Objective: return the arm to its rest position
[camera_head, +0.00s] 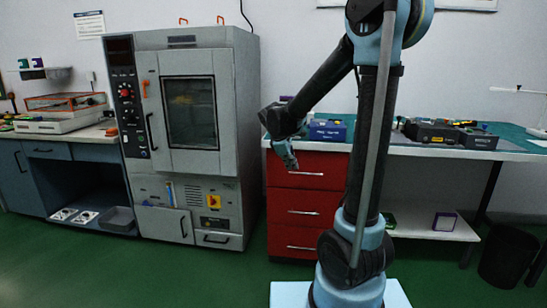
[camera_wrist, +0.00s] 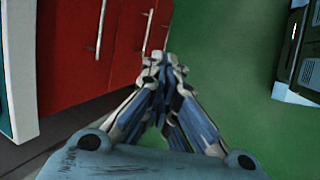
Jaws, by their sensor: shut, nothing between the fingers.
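My arm stands folded in the head view, its upper link upright and its forearm slanting down to the left. My gripper (camera_head: 289,163) hangs at the end of the forearm, in front of the top of the red drawer unit (camera_head: 304,205). In the wrist view my gripper (camera_wrist: 163,62) has its two fingers meeting at the tips, with nothing between them. It is above the green floor (camera_wrist: 225,100), beside the red drawer fronts (camera_wrist: 85,50).
A tall grey oven cabinet (camera_head: 245,120) with a glazed door stands left of the gripper. A workbench (camera_head: 420,150) with blue and dark boxes runs to the right. A black bin (camera_head: 507,256) stands at the lower right. The green floor in front is clear.

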